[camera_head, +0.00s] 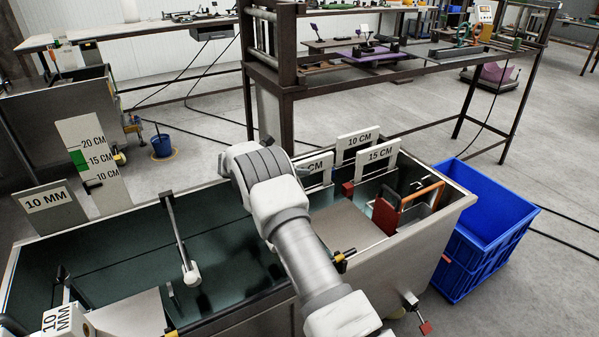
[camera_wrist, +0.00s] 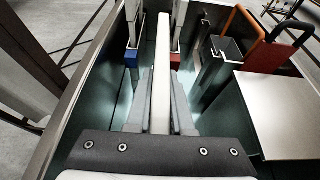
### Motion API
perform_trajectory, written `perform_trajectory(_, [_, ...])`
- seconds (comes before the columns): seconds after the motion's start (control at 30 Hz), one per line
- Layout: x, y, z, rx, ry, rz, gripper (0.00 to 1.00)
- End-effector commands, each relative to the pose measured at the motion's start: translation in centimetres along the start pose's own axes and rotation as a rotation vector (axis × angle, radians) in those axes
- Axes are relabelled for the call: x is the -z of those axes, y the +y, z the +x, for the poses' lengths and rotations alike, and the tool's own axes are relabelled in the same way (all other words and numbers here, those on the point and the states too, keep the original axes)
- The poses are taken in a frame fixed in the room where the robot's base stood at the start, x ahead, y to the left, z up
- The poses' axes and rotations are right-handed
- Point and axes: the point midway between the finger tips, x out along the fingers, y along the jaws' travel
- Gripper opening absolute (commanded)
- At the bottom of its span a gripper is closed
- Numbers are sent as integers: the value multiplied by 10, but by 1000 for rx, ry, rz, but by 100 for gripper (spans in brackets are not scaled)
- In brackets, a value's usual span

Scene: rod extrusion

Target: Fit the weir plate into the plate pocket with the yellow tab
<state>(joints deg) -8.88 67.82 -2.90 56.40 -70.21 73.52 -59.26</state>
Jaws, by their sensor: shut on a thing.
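My gripper (camera_wrist: 159,118) is shut on a pale weir plate (camera_wrist: 161,70), seen edge-on and upright between the grey fingers. In the head view my arm hides the gripper; a white plate (camera_head: 318,166) marked "CM" just behind it appears to be the held one, its number covered. In the wrist view, a pocket with a blue tab (camera_wrist: 131,57) lies left of the held plate and one with a red tab (camera_wrist: 175,59) lies right; each holds an upright plate. I cannot make out a yellow-tabbed pocket; the held plate's lower end is hidden.
A blue crate (camera_head: 487,224) stands beyond the tank's right end.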

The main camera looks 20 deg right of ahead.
Motion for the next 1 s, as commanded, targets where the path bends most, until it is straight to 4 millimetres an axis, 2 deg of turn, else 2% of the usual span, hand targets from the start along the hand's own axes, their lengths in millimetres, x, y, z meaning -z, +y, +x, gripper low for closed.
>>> perform_trajectory(0.33, [2,0,1,-1,-2,2,0])
perform_trajectory(0.37, [3,0,1,-1,0,1,22])
perform_trajectory(0.5, [3,0,1,-1,0,1,47])
perform_trajectory(0.53, [3,0,1,-1,0,1,50])
perform_trajectory(0.87, [-2,0,-1,-1,0,1,50])
perform_trajectory(1.0, [-2,1,-18,-3,0,0,50])
